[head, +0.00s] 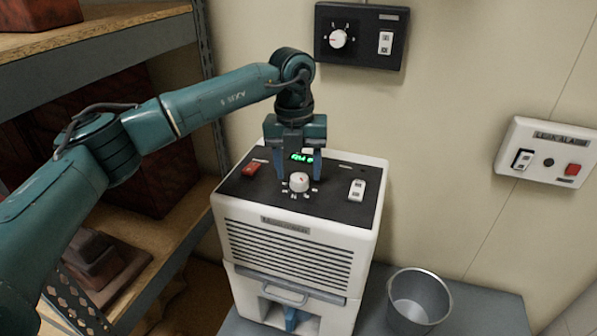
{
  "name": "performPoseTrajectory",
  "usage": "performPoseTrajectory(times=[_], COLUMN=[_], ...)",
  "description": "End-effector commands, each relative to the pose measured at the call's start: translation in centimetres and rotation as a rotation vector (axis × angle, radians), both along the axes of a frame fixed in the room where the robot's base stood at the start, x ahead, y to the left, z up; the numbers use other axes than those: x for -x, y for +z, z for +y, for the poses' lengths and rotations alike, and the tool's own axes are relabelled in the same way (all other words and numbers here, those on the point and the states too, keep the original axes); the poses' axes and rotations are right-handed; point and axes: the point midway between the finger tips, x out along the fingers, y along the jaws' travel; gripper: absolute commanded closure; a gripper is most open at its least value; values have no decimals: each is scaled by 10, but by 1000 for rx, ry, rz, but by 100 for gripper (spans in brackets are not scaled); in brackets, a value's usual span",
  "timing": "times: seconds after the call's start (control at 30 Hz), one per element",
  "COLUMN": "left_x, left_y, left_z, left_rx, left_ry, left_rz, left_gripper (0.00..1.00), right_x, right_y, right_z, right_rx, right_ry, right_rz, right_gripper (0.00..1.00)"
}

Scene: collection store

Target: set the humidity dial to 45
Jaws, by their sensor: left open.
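The humidity dial (299,182) is a white knob with marks around it on the black top panel of a white dehumidifier (290,225). A small red mark shows on the knob; the numbers are too small to read. A green display (302,157) is lit behind the dial, partly hidden by my gripper. My left gripper (299,177) points down over the panel, its fingers apart on either side of the dial's far part. Whether the fingers touch the knob I cannot tell. My right gripper is not in view.
A red switch (252,168) and a white rocker switch (357,189) flank the dial. A wall panel (360,36) with another knob and a leak alarm box (547,152) are on the wall. A metal bucket (418,299) stands at right; shelves (95,50) are at left.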

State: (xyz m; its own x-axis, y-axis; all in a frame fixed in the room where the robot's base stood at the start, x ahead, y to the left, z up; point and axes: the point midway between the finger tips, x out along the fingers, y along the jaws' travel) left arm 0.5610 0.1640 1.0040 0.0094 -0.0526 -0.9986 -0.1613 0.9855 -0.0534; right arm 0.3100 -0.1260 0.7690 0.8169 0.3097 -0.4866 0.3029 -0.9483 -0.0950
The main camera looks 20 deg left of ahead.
Motion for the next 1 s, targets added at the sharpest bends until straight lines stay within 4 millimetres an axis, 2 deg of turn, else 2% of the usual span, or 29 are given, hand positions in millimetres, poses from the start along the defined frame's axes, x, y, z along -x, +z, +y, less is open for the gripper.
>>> performPoseTrajectory(times=[0.3,0.5,0.7,1.0], left_x=[0,1,1,1], left_y=[71,104,116,117], left_z=[3,5,6,6], left_rx=[2,2,1,1], left_ry=[0,0,0,0], left_rz=[-4,-2,0,1], left_gripper=[45,45,45,45], right_x=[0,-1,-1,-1], right_y=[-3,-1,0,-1], right_z=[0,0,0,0], right_rx=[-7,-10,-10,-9], right_ry=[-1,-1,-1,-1], right_rz=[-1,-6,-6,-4], right_gripper=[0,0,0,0])
